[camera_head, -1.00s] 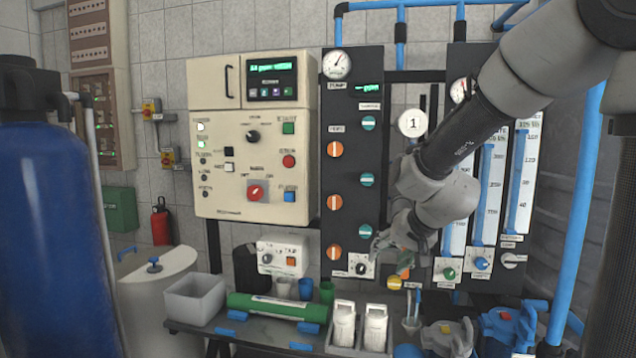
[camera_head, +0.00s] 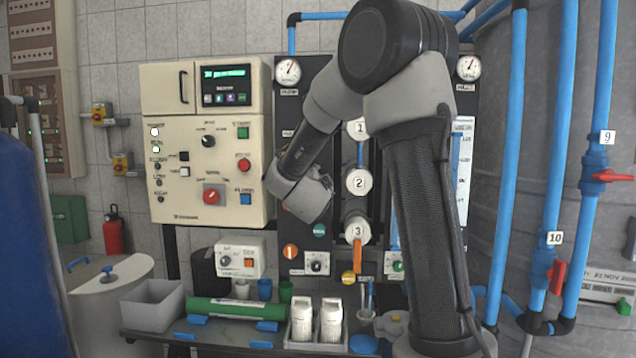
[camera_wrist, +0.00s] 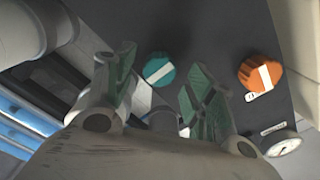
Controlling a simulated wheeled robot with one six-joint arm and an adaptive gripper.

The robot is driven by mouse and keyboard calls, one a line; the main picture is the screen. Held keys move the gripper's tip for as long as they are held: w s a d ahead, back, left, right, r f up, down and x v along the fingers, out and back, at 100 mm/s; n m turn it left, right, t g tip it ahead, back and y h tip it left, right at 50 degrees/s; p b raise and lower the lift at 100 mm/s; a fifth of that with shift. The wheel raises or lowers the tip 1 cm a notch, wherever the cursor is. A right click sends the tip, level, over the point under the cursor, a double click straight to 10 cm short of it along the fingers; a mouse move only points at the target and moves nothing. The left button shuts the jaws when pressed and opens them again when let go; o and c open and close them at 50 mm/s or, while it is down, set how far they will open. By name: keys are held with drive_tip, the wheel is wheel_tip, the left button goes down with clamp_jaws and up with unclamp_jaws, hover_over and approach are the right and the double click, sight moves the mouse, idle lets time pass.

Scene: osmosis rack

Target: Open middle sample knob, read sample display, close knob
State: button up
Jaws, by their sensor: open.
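In the wrist view, a round teal knob (camera_wrist: 158,69) with a slanted white bar shows between the fingers of my gripper (camera_wrist: 160,85). The fingers are apart and empty; I cannot tell how far the knob is from them. An orange knob (camera_wrist: 261,74) with a white bar is to its right on the dark panel. A lower teal knob (camera_head: 319,230) and an orange knob (camera_head: 290,251) show below my wrist. The sample display is not visible.
A pressure gauge (camera_wrist: 282,143) is near the orange knob in the wrist view. A cream control cabinet (camera_head: 205,150) stands left of the panel. White bottles (camera_head: 302,320) and a green cylinder (camera_head: 235,308) are on the bench below. Blue pipes (camera_head: 510,150) run at right.

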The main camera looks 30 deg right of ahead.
drive_tip(key=shift+x, duration=1.3)
drive_tip(key=shift+s, duration=0.1)
drive_tip(key=shift+c, duration=0.3)
drive_tip(key=c, duration=1)
drive_tip(key=shift+d, duration=0.1)
